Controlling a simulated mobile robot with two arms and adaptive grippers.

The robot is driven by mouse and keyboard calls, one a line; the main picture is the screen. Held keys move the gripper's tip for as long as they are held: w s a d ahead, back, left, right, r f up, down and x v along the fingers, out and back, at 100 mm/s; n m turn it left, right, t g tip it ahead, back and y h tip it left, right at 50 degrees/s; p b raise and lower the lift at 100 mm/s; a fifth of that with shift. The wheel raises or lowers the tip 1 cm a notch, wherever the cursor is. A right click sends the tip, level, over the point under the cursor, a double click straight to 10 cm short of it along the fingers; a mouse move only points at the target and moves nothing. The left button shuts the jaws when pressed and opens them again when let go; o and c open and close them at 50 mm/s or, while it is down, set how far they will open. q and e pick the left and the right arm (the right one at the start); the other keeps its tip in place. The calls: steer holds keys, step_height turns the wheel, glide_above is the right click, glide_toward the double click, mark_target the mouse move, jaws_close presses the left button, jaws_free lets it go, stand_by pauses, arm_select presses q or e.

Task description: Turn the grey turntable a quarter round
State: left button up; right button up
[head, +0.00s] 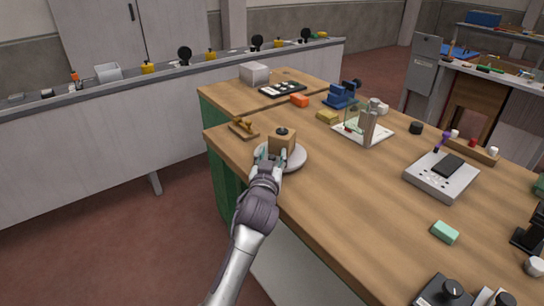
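The grey turntable (297,161) is a pale round disc near the left edge of the wooden workbench. A tan wooden block (282,142) with a dark knob on top stands on it. My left gripper (268,154) is at the turntable's near left rim, just beside the block. Its fingers overlap the rim in the picture. I cannot tell whether they touch it or how far they are parted. The gripper hides part of the near left rim. My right gripper is not in view.
A brown wooden piece (243,128) lies behind the turntable to the left. A clear-sided stand (365,130), a grey device (441,176) and a green block (445,232) are to the right. Bare bench lies right of and in front of the turntable.

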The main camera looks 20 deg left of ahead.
arm_select(q)
steer(key=s+d, duration=0.1)
steer(key=s, duration=1.1)
steer(key=shift+d, duration=0.25)
